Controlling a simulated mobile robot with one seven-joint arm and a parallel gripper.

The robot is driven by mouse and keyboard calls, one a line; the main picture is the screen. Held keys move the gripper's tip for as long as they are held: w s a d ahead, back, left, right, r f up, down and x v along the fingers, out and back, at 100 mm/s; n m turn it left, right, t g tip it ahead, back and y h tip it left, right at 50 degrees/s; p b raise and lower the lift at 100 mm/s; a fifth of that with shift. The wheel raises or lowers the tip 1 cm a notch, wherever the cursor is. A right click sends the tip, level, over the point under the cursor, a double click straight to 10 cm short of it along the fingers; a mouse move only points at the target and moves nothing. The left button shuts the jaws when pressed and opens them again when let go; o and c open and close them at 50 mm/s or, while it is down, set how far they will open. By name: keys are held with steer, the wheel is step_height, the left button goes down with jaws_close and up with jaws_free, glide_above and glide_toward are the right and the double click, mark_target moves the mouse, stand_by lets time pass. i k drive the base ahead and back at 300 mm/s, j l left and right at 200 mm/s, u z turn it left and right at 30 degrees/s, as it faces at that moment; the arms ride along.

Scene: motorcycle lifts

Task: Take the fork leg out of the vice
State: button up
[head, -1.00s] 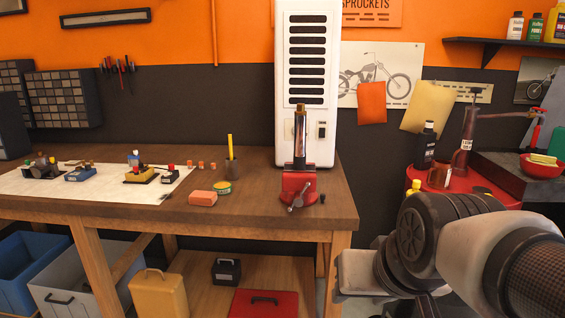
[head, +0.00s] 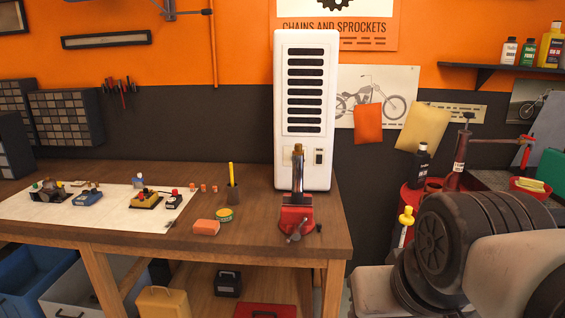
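The fork leg (head: 298,178) is a dark, shiny tube with a brass-coloured top. It stands upright in the red vice (head: 296,217) near the right front of the wooden bench. The vice has a grey handle at its front, and its jaws hide the fork leg's lower end. My arm shows at the lower right, apart from the bench and vice. No gripper fingers show, so I cannot see what the gripper holds.
A tall white slotted cabinet (head: 306,100) stands close behind the vice. A red drum-like stand (head: 412,200) with bottles is to the right.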

mark_target(298, 189)
steer(key=i+l, duration=0.7)
steer(key=i+l+u, duration=0.15)
steer(key=u, duration=0.25)
steer(key=i+l+u, duration=0.1)
steer(key=l+u, duration=0.35)
steer(key=u, duration=0.75)
steer(key=i+l, duration=0.05)
